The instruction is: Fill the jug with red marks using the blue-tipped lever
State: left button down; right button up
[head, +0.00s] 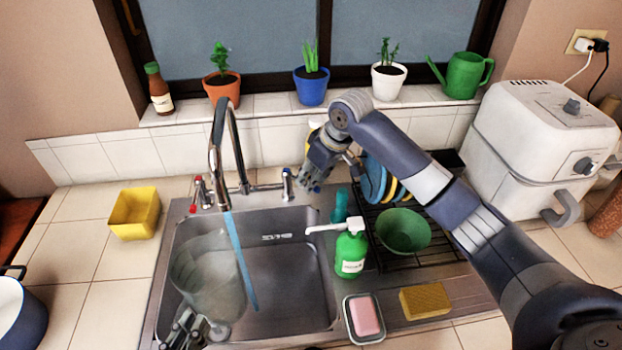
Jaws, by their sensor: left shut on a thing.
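A clear, see-through jug (205,272) is over the left part of the sink; I cannot make out red marks on it. My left gripper (196,328) is shut on the jug at its lower end. The tap (218,140) stands behind, and a blue water stream (238,255) runs from its spout past the jug's right side; I cannot tell whether any enters the jug. The blue-tipped lever (288,183) is right of the tap, the red-tipped lever (196,192) left. My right gripper (311,186) is just right of the blue-tipped lever, its fingers small and unclear.
A green soap bottle (351,250) and a pink soap in a dish (365,316) stand right of the sink (290,285). A drying rack with a green bowl (403,231) is under my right arm. A yellow container (134,214) stands left of the sink.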

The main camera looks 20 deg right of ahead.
jog(key=v, duration=1)
jog(key=shift+r, duration=0.2)
pick_arm(q)
jog(key=shift+r, duration=0.1)
pick_arm(e)
jog(key=shift+s+d, duration=0.1)
jog(key=shift+s, duration=0.05)
pick_arm(q)
jog(key=x, duration=0.9)
jog(key=shift+w+d, duration=0.1)
jog(key=shift+w, duration=0.05)
dwell(3.2)
